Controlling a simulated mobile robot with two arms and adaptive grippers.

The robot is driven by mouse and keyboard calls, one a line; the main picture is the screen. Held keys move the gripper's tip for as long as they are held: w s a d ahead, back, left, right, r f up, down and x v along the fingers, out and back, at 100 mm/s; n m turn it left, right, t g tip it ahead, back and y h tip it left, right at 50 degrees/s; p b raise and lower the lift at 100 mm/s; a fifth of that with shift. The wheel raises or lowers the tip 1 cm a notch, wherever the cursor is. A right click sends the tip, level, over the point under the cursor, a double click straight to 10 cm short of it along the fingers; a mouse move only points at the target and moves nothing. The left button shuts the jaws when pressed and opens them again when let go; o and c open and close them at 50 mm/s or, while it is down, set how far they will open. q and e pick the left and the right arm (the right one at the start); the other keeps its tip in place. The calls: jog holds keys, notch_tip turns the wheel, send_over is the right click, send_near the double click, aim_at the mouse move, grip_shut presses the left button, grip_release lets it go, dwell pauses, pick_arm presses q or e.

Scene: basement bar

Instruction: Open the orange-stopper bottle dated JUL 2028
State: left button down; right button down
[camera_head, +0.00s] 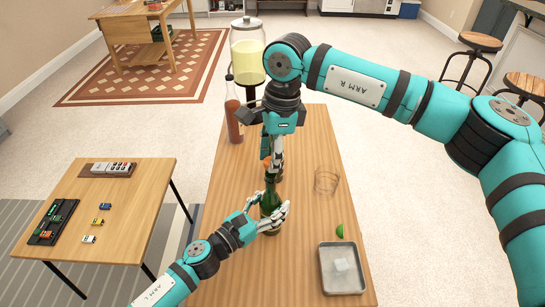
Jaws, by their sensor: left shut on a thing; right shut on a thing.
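A green bottle (269,202) stands upright on the long wooden table (312,137). My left gripper (273,219) comes in low from the left and is shut around the bottle's body. My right gripper (275,172) reaches down from above and is shut at the bottle's top, its fingers hiding the stopper there. Bits of orange (265,147) show beside the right gripper's fingers; I cannot tell what they belong to. No date on the bottle can be read from this view.
A bottle of reddish liquid (233,112) and a drink dispenser (248,52) stand at the table's far end. A clear glass (326,181), a lime wedge (340,231) and a grey tray (343,288) with an ice cube are at right. A side table (135,225) stands left.

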jog(key=shift+r, duration=2)
pick_arm(q)
jog(key=shift+c, duration=1.5)
grip_release()
